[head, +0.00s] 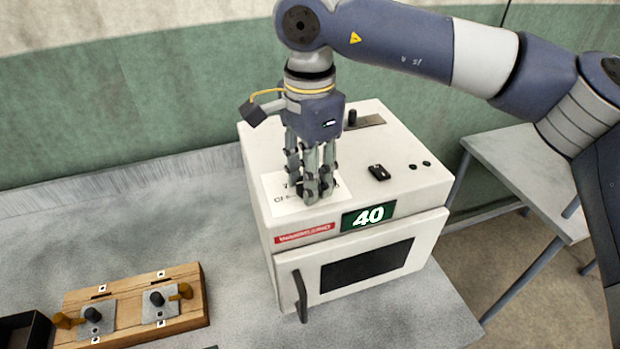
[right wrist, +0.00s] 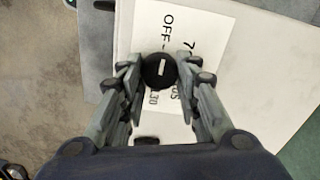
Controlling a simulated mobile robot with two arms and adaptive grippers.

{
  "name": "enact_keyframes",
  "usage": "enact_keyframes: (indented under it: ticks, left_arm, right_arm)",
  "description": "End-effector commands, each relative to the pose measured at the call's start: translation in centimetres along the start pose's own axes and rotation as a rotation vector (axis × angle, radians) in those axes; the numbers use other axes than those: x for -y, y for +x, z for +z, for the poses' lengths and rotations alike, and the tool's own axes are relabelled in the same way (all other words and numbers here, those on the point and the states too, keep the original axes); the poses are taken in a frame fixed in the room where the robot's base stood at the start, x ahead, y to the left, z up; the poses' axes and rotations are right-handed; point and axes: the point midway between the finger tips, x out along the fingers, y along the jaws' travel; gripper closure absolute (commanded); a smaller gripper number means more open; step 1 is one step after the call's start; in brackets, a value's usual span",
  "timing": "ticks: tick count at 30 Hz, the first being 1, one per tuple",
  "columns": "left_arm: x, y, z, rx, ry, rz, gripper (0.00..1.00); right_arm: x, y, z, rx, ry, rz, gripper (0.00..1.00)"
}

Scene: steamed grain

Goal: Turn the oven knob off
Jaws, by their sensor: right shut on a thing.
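The white oven (head: 352,240) stands on the grey table with its door shut. A green display (head: 368,216) on its front reads 40. My right gripper (head: 311,198) points straight down at the oven's top, over a white printed label (head: 283,203). In the right wrist view, the round black oven knob (right wrist: 159,71) with a white mark sits between the fingertips of my right gripper (right wrist: 160,72), which are closed on it. Part of the label beside it reads "OFF" (right wrist: 175,20). In the head view the fingers mostly hide the knob. My left gripper is not in view.
A small black switch (head: 379,172) and a black post (head: 352,117) are on the oven's top. A wooden board (head: 190,277) with metal plates and black knobs lies at the front left, beside a dark box (head: 25,330). The table between the board and oven is clear.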

Motion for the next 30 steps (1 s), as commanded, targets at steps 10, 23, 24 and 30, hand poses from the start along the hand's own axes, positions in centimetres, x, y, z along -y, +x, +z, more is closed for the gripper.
enact_keyframes:
  ticks: [10, 23, 24, 30]
  left_arm:
    - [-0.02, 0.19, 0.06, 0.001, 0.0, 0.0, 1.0]
    - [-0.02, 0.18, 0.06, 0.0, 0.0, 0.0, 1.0]
    - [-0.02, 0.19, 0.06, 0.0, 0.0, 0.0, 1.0]
    - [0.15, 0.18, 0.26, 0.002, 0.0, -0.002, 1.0]
  right_arm:
    - [0.08, -0.13, 0.04, 0.001, -0.034, -0.004, 0.94]
    - [0.05, -0.1, 0.03, 0.001, -0.033, -0.003, 0.49]
    - [0.05, -0.09, 0.03, 0.001, -0.033, -0.002, 0.49]
    - [0.03, -0.13, 0.02, 0.0, -0.032, -0.001, 0.49]
